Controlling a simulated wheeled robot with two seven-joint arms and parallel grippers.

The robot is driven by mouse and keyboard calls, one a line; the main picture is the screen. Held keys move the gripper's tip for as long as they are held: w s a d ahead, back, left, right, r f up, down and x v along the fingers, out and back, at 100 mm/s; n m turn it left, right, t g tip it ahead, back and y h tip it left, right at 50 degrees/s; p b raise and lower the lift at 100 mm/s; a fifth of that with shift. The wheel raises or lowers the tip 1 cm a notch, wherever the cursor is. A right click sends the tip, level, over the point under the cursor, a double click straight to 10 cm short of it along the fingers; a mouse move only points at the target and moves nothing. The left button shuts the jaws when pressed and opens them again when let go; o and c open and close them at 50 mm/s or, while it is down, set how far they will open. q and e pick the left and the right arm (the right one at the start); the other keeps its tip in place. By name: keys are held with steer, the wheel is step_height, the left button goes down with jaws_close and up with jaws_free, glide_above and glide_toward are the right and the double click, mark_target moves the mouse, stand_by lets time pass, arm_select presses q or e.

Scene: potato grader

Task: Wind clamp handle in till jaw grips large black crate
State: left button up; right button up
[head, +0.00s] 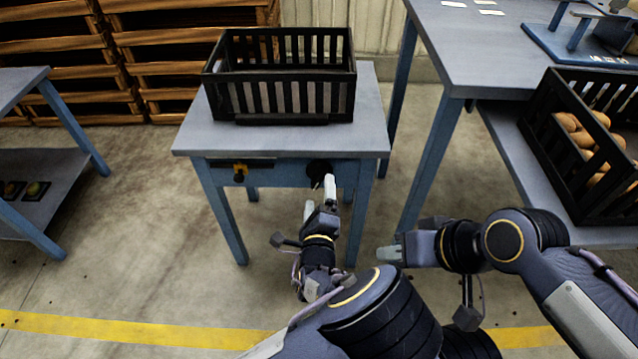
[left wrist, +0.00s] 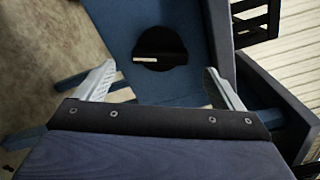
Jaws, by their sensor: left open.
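The large black crate (head: 283,112) stands upright and empty on the small grey-topped table. A round black clamp handle (head: 318,170) is on the table's blue front, right of centre. In the left wrist view, the handle (left wrist: 160,47) is a black disc with a pale bar across it. My left gripper (head: 319,197) is open just in front of the handle. In the left wrist view its fingers (left wrist: 160,85) stand apart, with the handle ahead between them and not gripped. I cannot make out the clamp jaw. My right gripper (head: 388,253) is lower right, away from the handle; its opening is unclear.
A crate of potatoes (head: 562,175) sits on the right bench's lower shelf. A bench (head: 50,165) stands at left and wooden pallets (head: 165,55) behind. Floor left of my arms is clear.

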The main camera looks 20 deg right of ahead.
arm_select(q)
steer(key=shift+v, duration=1.55)
steer(key=shift+w, duration=0.1)
steer(key=s+a+r+n+g, duration=0.1)
steer(key=a+r+n+g, duration=0.4)
steer(key=a+n, duration=0.4)
steer(key=s+a+r+n+g, duration=0.1)
steer(key=a+r+n+g, duration=0.35)
steer(key=a+n, duration=0.45)
steer(key=s+a+r+n+g+y, duration=0.1)
steer(key=s+a+r+n, duration=0.1)
steer(key=s+a+n, duration=0.5)
steer(key=s+a+r+n+g, duration=0.1)
steer(key=s+a+r+n, duration=0.15)
steer(key=s+a, duration=0.7)
step_height(320, 180, up, 29)
steer(key=s+d+p, duration=0.1)
steer(key=s+p, duration=0.1)
steer(key=p, duration=2.7)
steer(key=shift+d+p, duration=0.2)
steer(key=shift+p, duration=0.1)
steer(key=shift+f, duration=0.1)
